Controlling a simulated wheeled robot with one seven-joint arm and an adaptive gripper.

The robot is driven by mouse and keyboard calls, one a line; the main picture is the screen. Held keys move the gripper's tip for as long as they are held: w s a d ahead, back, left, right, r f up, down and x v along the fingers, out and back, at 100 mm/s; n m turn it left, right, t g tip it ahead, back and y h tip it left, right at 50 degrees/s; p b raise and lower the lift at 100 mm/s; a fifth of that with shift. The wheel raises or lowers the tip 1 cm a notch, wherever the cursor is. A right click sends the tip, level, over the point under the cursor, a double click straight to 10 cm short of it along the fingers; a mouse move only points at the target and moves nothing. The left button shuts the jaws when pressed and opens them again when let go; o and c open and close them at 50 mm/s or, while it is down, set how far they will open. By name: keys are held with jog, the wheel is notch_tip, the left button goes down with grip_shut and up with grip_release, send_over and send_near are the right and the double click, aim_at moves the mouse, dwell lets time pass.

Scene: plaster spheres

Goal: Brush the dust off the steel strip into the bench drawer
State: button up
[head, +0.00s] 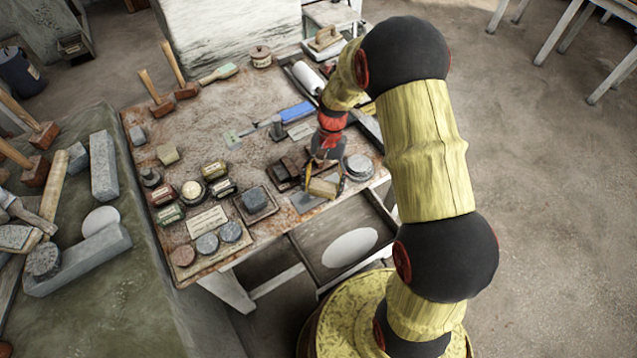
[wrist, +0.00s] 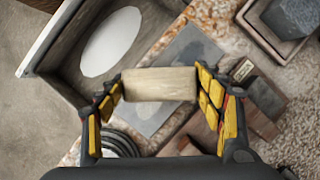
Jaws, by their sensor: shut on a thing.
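My gripper (head: 326,178) is shut on a pale wooden block-shaped brush (wrist: 158,84), held crosswise between its yellow-padded fingers. The brush also shows in the head view (head: 322,188); its bristles are hidden. The flat grey steel strip (wrist: 192,60) lies near the bench's front edge, beneath the brush, which covers its middle; whether they touch I cannot tell. The strip shows small in the head view (head: 302,204).
Dark blocks (head: 287,168) stand just left of my gripper, and a round tin (head: 358,167) stands just right. A tray with a grey block (head: 255,200) is farther left. Jars, mallets and a blue-handled tool (head: 296,112) crowd the bench.

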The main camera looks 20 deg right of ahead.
aim_at(313, 182)
jog(key=shift+s+d, duration=0.3)
jog(key=shift+d, duration=0.1)
jog(key=shift+f, duration=0.1)
jog(key=shift+w+a+p, duration=0.2)
jog(key=shift+w+a, duration=0.45)
jog(key=shift+a, duration=0.25)
jog(key=shift+w+a+p, duration=0.15)
jog(key=shift+w+a, duration=0.5)
jog(key=shift+a, duration=0.25)
jog(key=shift+s+d, duration=0.1)
jog(key=shift+d, duration=0.05)
jog(key=shift+s+d+p, duration=0.25)
jog(key=shift+s+d, duration=0.35)
jog(key=shift+d, duration=0.25)
jog(key=shift+s+d+p, duration=0.2)
jog(key=shift+s+d, duration=0.4)
jog(key=shift+d, duration=0.2)
